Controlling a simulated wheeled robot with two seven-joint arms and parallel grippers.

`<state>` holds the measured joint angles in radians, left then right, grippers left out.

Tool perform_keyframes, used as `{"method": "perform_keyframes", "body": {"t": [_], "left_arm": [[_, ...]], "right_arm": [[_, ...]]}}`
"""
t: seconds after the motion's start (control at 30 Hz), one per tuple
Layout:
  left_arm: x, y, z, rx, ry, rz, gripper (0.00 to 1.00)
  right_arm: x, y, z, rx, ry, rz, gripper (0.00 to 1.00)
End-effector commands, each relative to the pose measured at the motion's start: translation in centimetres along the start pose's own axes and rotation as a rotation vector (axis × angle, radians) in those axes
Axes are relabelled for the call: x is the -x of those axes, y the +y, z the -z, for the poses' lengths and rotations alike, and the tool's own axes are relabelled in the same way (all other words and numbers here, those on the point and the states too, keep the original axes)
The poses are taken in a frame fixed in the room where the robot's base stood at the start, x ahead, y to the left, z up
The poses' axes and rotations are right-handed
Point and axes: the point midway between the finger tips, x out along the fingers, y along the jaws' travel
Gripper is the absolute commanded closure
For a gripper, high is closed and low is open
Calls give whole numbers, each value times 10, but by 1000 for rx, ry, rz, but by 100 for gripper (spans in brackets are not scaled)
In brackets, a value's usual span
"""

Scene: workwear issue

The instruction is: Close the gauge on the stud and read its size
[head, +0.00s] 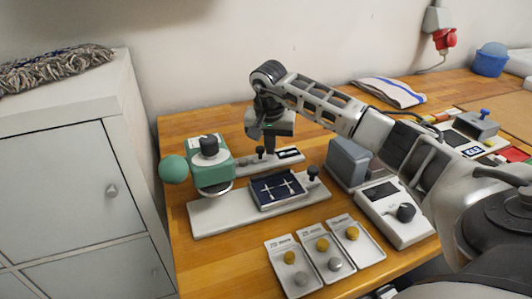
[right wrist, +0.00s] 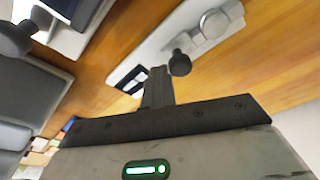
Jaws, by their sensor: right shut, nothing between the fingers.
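The gauge (head: 288,154) is a low, pale bar with a small dark display, lying at the back of the bench. In the right wrist view the gauge (right wrist: 150,52) shows a black knob (right wrist: 180,62) and a round silver piece (right wrist: 214,22) near its far end, perhaps the stud; I cannot tell how closely the jaws meet it. My right gripper (head: 269,151) points down at the gauge, close beside the black knob (head: 260,151). Its fingers (right wrist: 158,85) are together and empty. Whether they touch the knob is unclear. My left gripper is not in view.
A green press (head: 212,175) with a ball handle stands left in front, its base carrying a dark blue pad (head: 265,192). Small trays (head: 296,286) with yellow and silver pieces lie at the front edge. A grey box (head: 348,160) and a dial unit (head: 398,232) stand right.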

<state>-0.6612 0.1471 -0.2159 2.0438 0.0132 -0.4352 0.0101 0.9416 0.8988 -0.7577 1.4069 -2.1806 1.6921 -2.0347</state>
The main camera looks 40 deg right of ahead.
Motion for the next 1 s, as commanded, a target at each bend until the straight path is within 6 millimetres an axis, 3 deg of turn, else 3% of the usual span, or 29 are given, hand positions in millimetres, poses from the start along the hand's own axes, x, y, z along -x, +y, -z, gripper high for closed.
{"method": "perform_keyframes", "body": {"t": [0.53,1.0], "left_arm": [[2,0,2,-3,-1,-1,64],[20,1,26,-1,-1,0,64]], "right_arm": [[1,10,6,1,0,0,100],[37,10,14,0,1,-1,100]]}}
